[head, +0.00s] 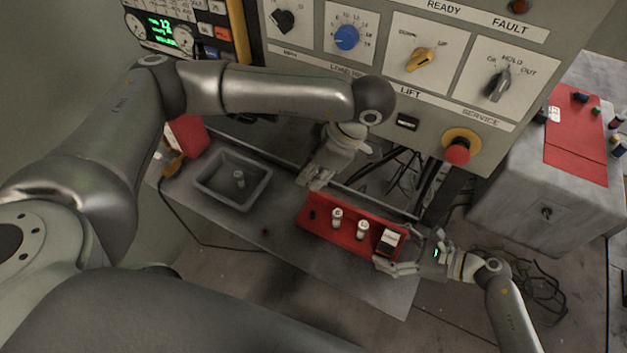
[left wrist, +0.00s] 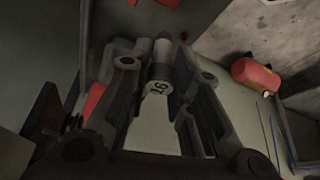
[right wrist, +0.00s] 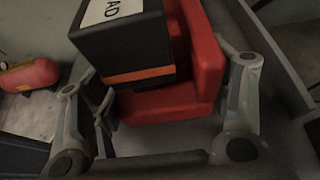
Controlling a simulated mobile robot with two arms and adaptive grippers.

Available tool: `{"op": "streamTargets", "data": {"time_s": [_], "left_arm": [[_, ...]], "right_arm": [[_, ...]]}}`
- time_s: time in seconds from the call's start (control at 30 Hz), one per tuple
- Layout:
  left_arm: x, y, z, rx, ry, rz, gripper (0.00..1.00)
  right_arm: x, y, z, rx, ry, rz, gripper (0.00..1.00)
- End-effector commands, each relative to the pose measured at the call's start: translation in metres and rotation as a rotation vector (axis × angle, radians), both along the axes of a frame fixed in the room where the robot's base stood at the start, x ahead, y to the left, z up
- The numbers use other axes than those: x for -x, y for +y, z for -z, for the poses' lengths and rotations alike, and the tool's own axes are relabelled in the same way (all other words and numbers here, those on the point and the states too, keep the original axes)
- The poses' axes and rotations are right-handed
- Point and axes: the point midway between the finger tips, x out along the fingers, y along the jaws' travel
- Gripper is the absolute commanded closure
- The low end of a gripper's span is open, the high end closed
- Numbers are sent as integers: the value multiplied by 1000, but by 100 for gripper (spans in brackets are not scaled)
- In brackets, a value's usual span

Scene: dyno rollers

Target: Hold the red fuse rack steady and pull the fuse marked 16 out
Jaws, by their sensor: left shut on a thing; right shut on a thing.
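The red fuse rack (head: 325,229) lies on the grey shelf, with two pale fuses (head: 337,217) (head: 362,229) upright in it and a dark hole at its left end. My left gripper (head: 317,181) is just behind that left end. In the left wrist view its fingers (left wrist: 160,110) are shut on the fuse marked 16 (left wrist: 158,88), which appears clear of the rack. My right gripper (head: 392,266) is shut on the rack's right end; the right wrist view shows its fingers (right wrist: 165,110) on both sides of the red rack (right wrist: 208,70).
A black block with a white label (head: 390,241) stands at the rack's right end. A grey tray (head: 212,193) with a small pale piece in it is left of the rack. The control panel (head: 430,100) rises close behind. Cables hang behind the shelf.

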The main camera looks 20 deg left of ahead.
Motion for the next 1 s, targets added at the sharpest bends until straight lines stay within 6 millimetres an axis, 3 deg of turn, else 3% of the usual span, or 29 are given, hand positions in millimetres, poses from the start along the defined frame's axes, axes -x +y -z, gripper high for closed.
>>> {"op": "streamTargets", "data": {"time_s": [0.7, 1.0], "left_arm": [[-1, 0, -50, 1, -2, 0, 96], [0, 0, -56, 1, 0, 0, 96]], "right_arm": [[0, 0, 1, 1, 0, 0, 64], [0, 0, 1, 1, 0, -1, 64]]}}
